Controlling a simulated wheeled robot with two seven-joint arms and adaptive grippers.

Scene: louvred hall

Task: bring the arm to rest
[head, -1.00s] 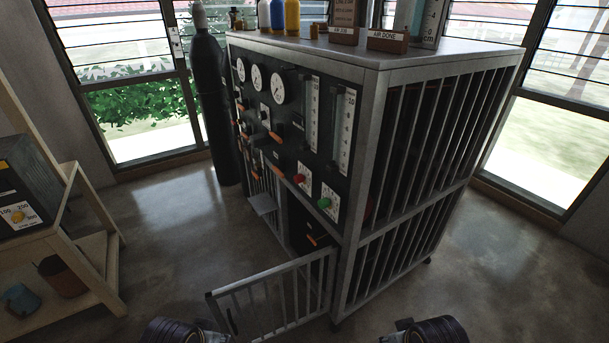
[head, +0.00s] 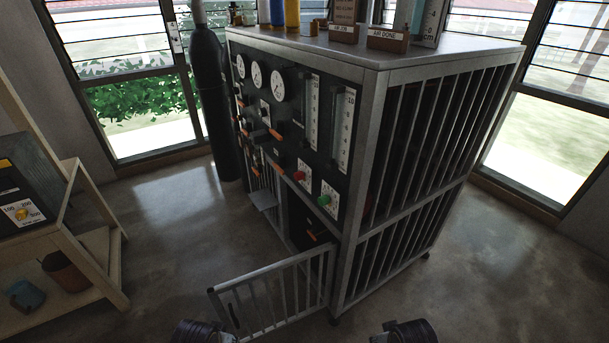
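Only short dark parts of my two arms show at the bottom edge of the head view, one left of centre and one right of centre. No fingertips of either gripper can be seen, and nothing held shows. The arm parts are in front of the metal-framed cabinet (head: 369,130), whose black panel carries gauges, orange-handled levers, and a red and a green knob.
A barred gate (head: 275,296) stands swung out low at the cabinet's front. A dark gas cylinder (head: 211,105) stands behind left. A wooden shelf (head: 108,277) is at left. Bottles and signs stand on the cabinet top. Floor (head: 165,235) is clear between shelf and cabinet.

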